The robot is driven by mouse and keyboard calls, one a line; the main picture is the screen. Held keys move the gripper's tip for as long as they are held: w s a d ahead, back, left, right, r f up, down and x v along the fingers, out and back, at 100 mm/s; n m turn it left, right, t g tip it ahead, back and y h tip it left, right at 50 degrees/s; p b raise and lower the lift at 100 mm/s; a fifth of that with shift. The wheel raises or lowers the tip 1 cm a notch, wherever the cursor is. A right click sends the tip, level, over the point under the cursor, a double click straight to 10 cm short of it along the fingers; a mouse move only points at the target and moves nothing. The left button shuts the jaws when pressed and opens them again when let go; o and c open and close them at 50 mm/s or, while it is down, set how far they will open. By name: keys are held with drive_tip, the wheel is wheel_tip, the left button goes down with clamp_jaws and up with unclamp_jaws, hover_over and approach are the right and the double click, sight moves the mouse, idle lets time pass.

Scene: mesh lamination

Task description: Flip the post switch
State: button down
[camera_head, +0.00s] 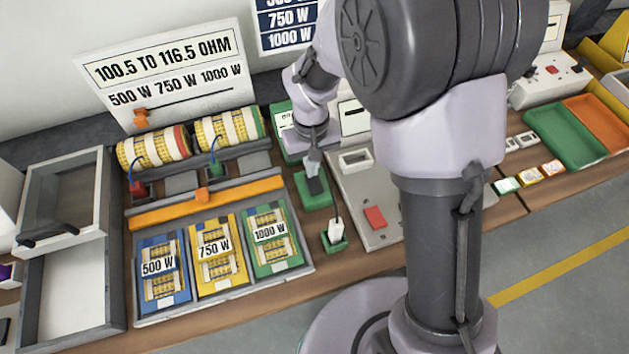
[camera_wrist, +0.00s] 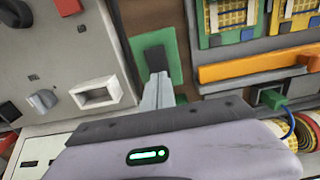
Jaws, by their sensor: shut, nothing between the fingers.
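A dark block like a switch lever (camera_head: 315,185) stands on a green base (camera_head: 316,203) right of the resistor trays. In the wrist view the dark block (camera_wrist: 154,56) lies just beyond my fingertips, on its green plate (camera_wrist: 174,62). My gripper (camera_head: 312,170) is shut and empty, pointing down at the block; its pale fingers also show in the wrist view (camera_wrist: 158,82). I cannot tell whether the tips touch the block. A second green base (camera_head: 334,244) nearer the front bears a white upright post (camera_head: 335,230). No label tells which is the post switch.
A grey panel with a red button (camera_head: 375,217) stands to the right. The tray with 500 W, 750 W and 1000 W slots (camera_head: 150,318) and an orange bar (camera_head: 205,203) lie to the left. Behind are yellow coils (camera_head: 152,146). My arm hides part of the bench.

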drive_tip(key=shift+f+b, duration=0.55)
drive_tip(key=shift+f, duration=0.2)
wheel_tip(320, 180, up, 7)
drive_tip(key=p, duration=0.5)
drive_tip(key=shift+p, duration=0.4)
drive_tip(key=s+d+r+m+t+y+b, duration=0.1)
drive_tip(key=s+d+r+m+t+b, duration=0.2)
drive_tip(key=r, duration=0.5)
drive_tip(key=s+d+r+m+t, duration=0.1)
drive_tip(key=s+r, duration=0.1)
drive_tip(key=s, duration=0.2)
drive_tip(key=s+d+r+m+t+b, duration=0.1)
drive_tip(key=s+d+r+m, duration=0.1)
drive_tip(key=s, duration=0.3)
drive_tip(key=s+d+r+m+y+b, duration=0.1)
drive_tip(key=s+d+r, duration=0.1)
drive_tip(key=s, duration=0.3)
drive_tip(key=shift+d+r+m+t, duration=0.3)
drive_tip(key=shift+r+t, duration=0.1)
drive_tip(key=shift+r, duration=0.15)
